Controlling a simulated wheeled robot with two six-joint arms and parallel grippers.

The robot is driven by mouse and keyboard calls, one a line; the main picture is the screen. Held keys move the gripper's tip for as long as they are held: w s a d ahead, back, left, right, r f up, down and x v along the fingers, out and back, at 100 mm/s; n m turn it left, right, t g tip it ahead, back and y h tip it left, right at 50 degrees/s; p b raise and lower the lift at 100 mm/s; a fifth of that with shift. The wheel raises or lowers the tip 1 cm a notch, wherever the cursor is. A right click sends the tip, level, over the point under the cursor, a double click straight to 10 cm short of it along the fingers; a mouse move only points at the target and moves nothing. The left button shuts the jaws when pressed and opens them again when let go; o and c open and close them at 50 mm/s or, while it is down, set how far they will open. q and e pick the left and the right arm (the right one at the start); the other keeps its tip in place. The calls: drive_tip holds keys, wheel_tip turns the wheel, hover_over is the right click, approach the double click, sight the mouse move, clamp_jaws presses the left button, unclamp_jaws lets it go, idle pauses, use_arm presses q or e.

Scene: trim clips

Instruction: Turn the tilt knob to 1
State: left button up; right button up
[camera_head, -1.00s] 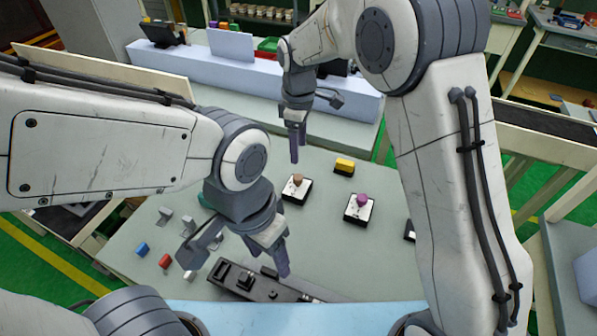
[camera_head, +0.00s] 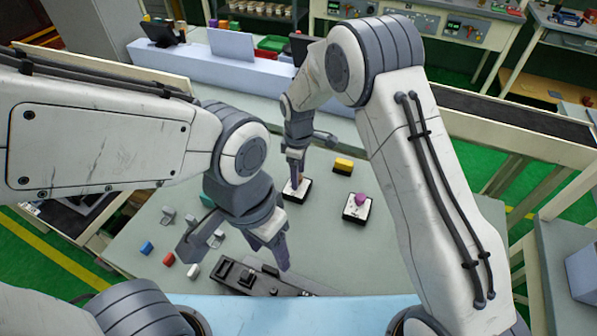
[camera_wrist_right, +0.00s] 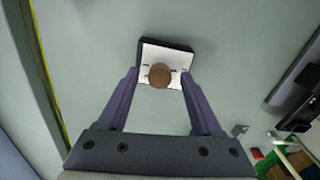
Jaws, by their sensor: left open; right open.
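A brown round knob (camera_wrist_right: 160,75) on a white plate with dark marks, set in a black box (camera_wrist_right: 178,48), is centred between the fingertips in the right wrist view. In the head view the box (camera_head: 297,190) is partly covered by my right gripper (camera_head: 296,178), which is open, points down and is over the knob. I cannot tell if the fingers touch it. A second box (camera_head: 356,207) with a purple knob (camera_head: 361,198) stands to its right. Which knob is the tilt one cannot be read. My left gripper (camera_head: 277,250) is open and empty above the near table.
A black fixture (camera_head: 255,279) lies at the near edge. Blue, red and white pieces (camera_head: 168,259) lie at left with grey clips. A white ledge (camera_head: 240,75) spans the back.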

clamp_jaws()
drive_tip(key=shift+m, duration=0.4)
drive_tip(key=m, duration=0.3)
drive_tip(key=shift+m, duration=0.3)
drive_tip(key=shift+m+b, duration=0.4)
drive_tip(key=shift+m, duration=1.9)
drive_tip(key=shift+r, duration=0.1)
unclamp_jaws()
